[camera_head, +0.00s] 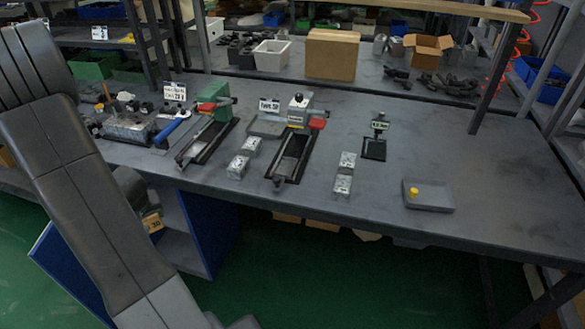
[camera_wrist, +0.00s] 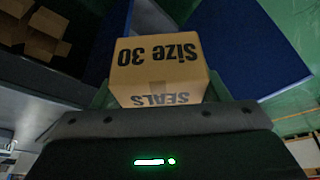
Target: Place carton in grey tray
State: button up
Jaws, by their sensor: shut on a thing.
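My gripper (camera_head: 135,195) is shut on a small brown carton (camera_head: 152,222), low in front of the bench's left part in the head view. The carton also shows in the wrist view (camera_wrist: 158,62), between the fingers, with "Size 30" and "SEALS" upside down in that picture. The fingers are mostly hidden. A shallow grey tray (camera_head: 437,206) lies on the right part of the bench, with a small yellow round thing in its left side. The carton is well to the left of the tray and apart from it.
The bench (camera_head: 345,220) holds two valve fixtures (camera_head: 207,130) (camera_head: 296,140), several metal blocks (camera_head: 244,156) and a small stand (camera_head: 376,142). A large closed box (camera_head: 331,54) and an open box (camera_head: 427,50) stand behind. A blue panel (camera_head: 70,275) stands below left. The bench around the tray is clear.

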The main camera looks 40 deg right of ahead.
aim_at(436, 197)
jog(key=k+l+z, duration=0.15)
jog(key=k+l, duration=1)
